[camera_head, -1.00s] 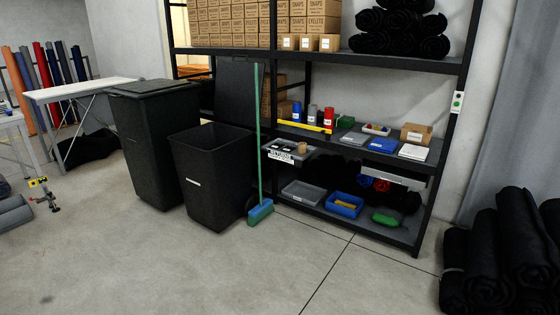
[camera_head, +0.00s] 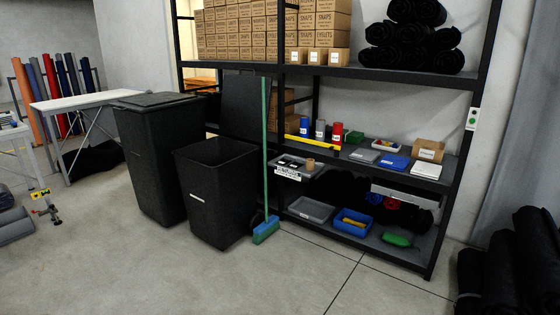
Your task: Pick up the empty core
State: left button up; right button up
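I cannot pick out an empty core for certain. A small tan cylinder (camera_head: 310,163) stands on the small labelled tray (camera_head: 288,173) at the front of the shelving; it is too small to tell what it is. Grey rolls (camera_head: 14,226) lie on the floor at the far left, and whether any is a bare core does not show. Neither of my grippers is in view.
An open black bin (camera_head: 215,195) and a lidded black bin (camera_head: 155,160) stand left of the black shelving (camera_head: 400,72). A green broom (camera_head: 266,160) leans there. Black rolls (camera_head: 520,262) are at the right. A white table (camera_head: 88,101) is at the left. The foreground floor is clear.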

aim_at(310, 162)
jog(key=i, duration=3)
jog(key=i+z, duration=0.15)
jog(key=i, duration=0.55)
jog(key=i+j, duration=0.2)
jog(key=i, duration=0.55)
jog(key=l+z, duration=0.05)
